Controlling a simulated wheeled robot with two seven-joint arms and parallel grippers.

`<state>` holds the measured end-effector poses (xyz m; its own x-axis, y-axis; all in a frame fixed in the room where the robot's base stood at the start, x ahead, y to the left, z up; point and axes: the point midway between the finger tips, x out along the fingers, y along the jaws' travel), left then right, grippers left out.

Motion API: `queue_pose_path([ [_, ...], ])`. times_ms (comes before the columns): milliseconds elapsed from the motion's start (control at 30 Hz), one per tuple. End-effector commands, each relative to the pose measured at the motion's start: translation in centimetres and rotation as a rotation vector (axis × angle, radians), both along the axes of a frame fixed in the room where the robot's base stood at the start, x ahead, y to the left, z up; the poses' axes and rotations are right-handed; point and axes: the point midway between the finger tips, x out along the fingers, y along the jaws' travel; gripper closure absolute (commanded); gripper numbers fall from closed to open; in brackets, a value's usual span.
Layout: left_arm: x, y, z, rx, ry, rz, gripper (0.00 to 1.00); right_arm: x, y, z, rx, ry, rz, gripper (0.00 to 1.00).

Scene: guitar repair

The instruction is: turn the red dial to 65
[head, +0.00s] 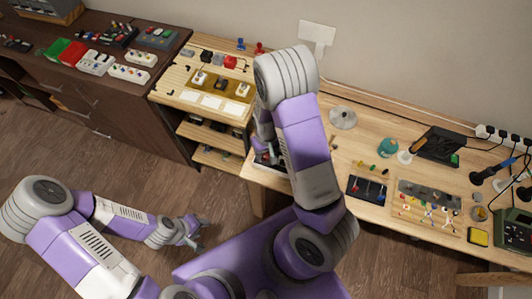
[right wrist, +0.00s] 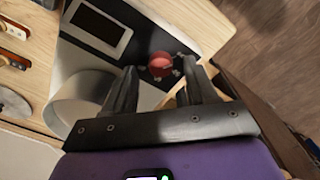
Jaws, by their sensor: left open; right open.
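The red dial (right wrist: 160,64) shows in the right wrist view on a dark panel with small pale marks around it. My right gripper (right wrist: 159,72) is open, with a fingertip to each side of the dial and a gap on both sides. In the head view my right arm hides the dial and most of the device (head: 262,161). My left gripper (head: 195,234) is open and empty over the floor, away from the bench.
The wooden bench (head: 335,170) holds a black tray (head: 369,189), a teal object (head: 388,147) and a grey rack with several small parts (head: 428,203). A dark cabinet (head: 110,88) with small devices stands at left. Open floor lies around my left arm.

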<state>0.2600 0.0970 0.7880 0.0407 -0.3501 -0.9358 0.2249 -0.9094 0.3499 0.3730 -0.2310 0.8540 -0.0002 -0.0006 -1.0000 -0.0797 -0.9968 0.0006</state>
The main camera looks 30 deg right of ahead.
Motion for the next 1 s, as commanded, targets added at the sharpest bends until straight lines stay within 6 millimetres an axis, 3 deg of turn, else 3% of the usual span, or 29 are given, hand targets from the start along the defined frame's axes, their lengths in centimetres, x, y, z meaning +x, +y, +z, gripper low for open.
queue_pose_path([
  [133,0.02,-0.01,-0.29,0.0,0.0,0.0,0.53,-0.03,0.0,-1.3,0.0,0.001,0.001,0.43],
  [433,0.03,-0.01,-0.26,0.0,-0.001,0.0,0.53,0.0,0.03,-1.44,0.001,-0.001,0.001,0.43],
  [800,0.03,-0.01,-0.26,0.0,-0.001,0.0,0.53,-0.01,0.04,-1.43,0.001,-0.001,0.001,0.99],
  [1000,0.03,-0.01,-0.22,0.0,-0.001,0.0,0.53,-0.01,0.04,-1.41,0.001,-0.001,-0.012,0.99],
])
